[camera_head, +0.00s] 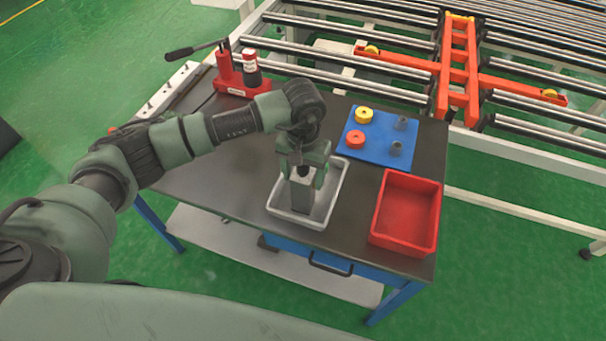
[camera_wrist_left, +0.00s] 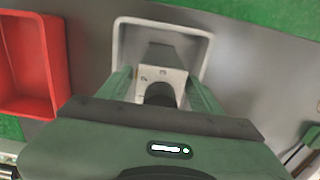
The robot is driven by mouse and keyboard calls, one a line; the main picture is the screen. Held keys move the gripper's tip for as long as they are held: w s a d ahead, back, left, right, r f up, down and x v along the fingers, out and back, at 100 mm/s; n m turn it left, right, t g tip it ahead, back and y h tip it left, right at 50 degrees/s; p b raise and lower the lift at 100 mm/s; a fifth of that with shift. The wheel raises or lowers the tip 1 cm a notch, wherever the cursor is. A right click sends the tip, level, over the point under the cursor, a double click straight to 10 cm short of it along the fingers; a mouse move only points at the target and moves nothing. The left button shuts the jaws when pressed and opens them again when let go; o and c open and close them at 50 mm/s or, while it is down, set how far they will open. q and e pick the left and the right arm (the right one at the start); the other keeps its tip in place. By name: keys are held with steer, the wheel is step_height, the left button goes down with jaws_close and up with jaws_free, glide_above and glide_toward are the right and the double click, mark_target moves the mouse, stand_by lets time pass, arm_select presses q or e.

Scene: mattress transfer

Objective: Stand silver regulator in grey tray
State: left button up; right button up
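The silver regulator (camera_head: 301,194) is a grey metal block, upright within the outline of the grey tray (camera_head: 335,197). Whether its base touches the tray floor is hard to tell. My left gripper (camera_head: 303,176) points down over the tray with a finger on either side of the regulator's upper part. In the left wrist view the regulator (camera_wrist_left: 162,76) fills the space between the fingers (camera_wrist_left: 160,88), which appear closed on it. Its dark round top faces the camera. The tray's pale rim (camera_wrist_left: 118,45) surrounds it in that view. My right gripper is not in view.
A red bin (camera_head: 404,246) stands right of the tray on the dark table (camera_head: 222,177). A blue mat (camera_head: 378,153) behind holds yellow, red and grey round parts. A red press with a lever (camera_head: 232,77) stands at the back left. A roller conveyor lies beyond the table.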

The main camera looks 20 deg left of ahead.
arm_select(q)
steer(key=shift+r, duration=0.1)
steer(key=shift+r+p, duration=0.2)
steer(key=shift+p, duration=0.1)
step_height(320, 180, up, 10)
steer(key=b, duration=0.4)
steer(key=shift+r+b, duration=0.25)
steer(key=shift+b, duration=0.1)
steer(key=shift+r, duration=0.65)
steer(key=shift+f, duration=0.1)
